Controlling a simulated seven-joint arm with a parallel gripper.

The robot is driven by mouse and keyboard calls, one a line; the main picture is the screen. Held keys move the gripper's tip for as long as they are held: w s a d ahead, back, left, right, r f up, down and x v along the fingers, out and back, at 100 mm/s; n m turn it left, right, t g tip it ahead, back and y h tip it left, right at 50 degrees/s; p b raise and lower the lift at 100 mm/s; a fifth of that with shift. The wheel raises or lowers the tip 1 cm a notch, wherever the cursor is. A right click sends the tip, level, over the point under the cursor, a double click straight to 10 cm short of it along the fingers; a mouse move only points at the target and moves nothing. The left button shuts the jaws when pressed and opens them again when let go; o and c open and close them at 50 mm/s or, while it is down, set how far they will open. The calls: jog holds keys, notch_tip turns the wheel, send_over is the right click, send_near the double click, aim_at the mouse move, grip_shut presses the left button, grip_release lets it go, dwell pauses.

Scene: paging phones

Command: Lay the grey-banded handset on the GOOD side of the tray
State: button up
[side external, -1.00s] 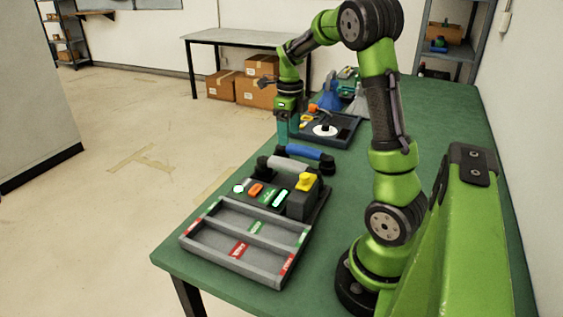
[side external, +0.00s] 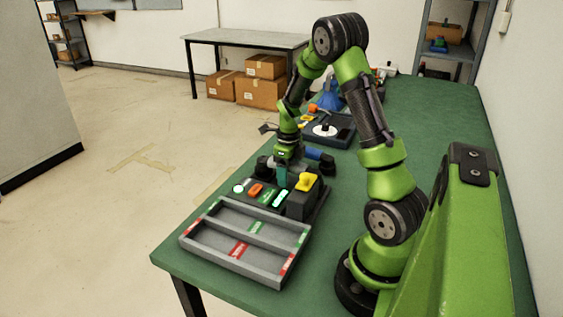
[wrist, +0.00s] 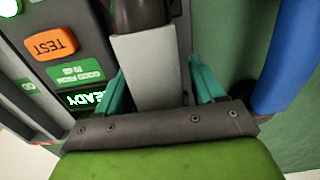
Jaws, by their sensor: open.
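The grey-banded handset (wrist: 148,72) lies on the test station beside its buttons; in the side view my gripper hides most of it. My gripper (side external: 281,174) is down at it, and in the wrist view its teal fingers (wrist: 158,84) stand apart, one on each side of the grey band. The jaws are open; I cannot tell if a finger touches. The grey tray (side external: 222,262) is at the table's front left, split by a divider. Its far compartment has green labels (side external: 256,228), its near one red labels (side external: 238,248). Both compartments are empty.
A blue handset (side external: 318,155) lies just behind and also shows in the wrist view (wrist: 284,62). The station carries a yellow-topped block (side external: 305,182), an orange TEST button (wrist: 50,45) and a lit READY display (wrist: 84,99). A dark tray with a white disc (side external: 325,130) stands farther back.

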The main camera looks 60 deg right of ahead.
grip_shut()
notch_tip(320, 180, up, 9)
jog(key=shift+r, duration=0.1)
jog(key=shift+r+n, duration=0.45)
jog(key=shift+n, duration=0.45)
jog(key=n, duration=0.3)
jog(key=shift+s+a+n, duration=0.15)
jog(key=shift+a+n, duration=0.05)
jog(key=shift+n, duration=0.2)
jog(key=shift+a+r+n, duration=0.15)
jog(key=shift+a+n, duration=0.15)
jog(key=shift+n, duration=0.8)
jog(key=w+a+r+n, duration=0.2)
jog(key=a+n, duration=0.6)
jog(key=n, duration=0.1)
jog(key=w+a+r+n, duration=0.2)
jog(key=a+n, duration=0.5)
jog(key=n, duration=0.3)
jog(key=w+a+r+n, duration=0.2)
jog(key=a+n, duration=0.6)
jog(key=n, duration=0.1)
jog(key=shift+s+d+f, duration=0.6)
jog(key=shift+s+f, duration=0.35)
jog(key=shift+f, duration=1.85)
jog(key=shift+s+d+f, duration=0.65)
jog(key=shift+s+f, duration=0.35)
jog(key=shift+f, duration=1.75)
jog(key=shift+s+d+f, duration=0.6)
jog(key=shift+s+f, duration=0.35)
jog(key=shift+f, duration=1.85)
